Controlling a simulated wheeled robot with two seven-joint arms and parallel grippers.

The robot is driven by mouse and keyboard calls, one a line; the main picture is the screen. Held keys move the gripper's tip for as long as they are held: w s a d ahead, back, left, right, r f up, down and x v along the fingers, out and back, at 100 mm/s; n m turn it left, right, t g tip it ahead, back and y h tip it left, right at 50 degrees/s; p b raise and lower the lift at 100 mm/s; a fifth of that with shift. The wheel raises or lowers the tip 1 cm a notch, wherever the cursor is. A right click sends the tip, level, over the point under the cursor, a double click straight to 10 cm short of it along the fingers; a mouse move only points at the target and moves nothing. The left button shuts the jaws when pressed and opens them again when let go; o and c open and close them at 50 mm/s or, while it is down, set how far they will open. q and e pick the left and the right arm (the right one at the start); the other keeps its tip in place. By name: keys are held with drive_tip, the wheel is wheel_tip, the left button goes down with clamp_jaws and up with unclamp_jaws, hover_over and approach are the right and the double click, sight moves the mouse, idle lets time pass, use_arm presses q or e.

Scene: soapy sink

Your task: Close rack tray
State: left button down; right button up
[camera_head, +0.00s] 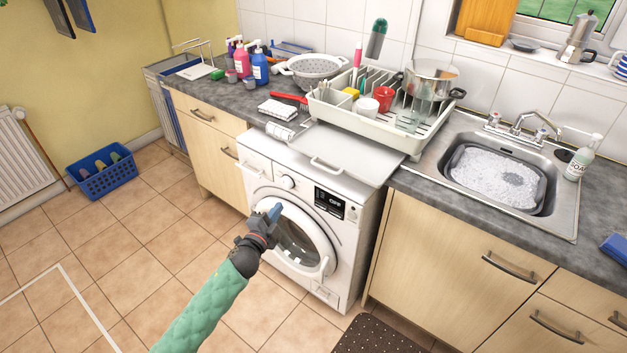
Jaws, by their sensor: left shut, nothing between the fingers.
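A white dish rack (391,127) stands on the grey worktop left of the sink, holding a pot, a red cup and other dishes. Its flat pale tray (345,158) sticks out from under the rack towards me, over the worktop's front edge above the washing machine. A handle (326,164) is on the tray's front. My left gripper (274,212) is shut and empty, in front of the washing machine door, lower than the tray and apart from it. My right gripper is not in view.
The washing machine (266,170) stands below the tray. The sink (492,178) with foamy water is to the right. Bottles (260,68) and a colander (314,70) stand on the worktop at the back left. A blue basket (102,175) is on the open tiled floor.

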use_arm(q)
drive_tip(key=s+d+r+m+h, duration=0.3)
drive_tip(key=d+r+m+h, duration=0.1)
drive_tip(key=m+h, duration=0.15)
drive_tip(key=m+p, duration=0.1)
drive_tip(key=p, duration=0.4)
approach(334, 162)
wheel_tip(334, 162, up, 3)
drive_tip(key=shift+w+d+f+g+y+p, duration=0.15)
drive_tip(key=shift+w+g+y+p, duration=0.1)
drive_tip(key=shift+g+p, duration=0.2)
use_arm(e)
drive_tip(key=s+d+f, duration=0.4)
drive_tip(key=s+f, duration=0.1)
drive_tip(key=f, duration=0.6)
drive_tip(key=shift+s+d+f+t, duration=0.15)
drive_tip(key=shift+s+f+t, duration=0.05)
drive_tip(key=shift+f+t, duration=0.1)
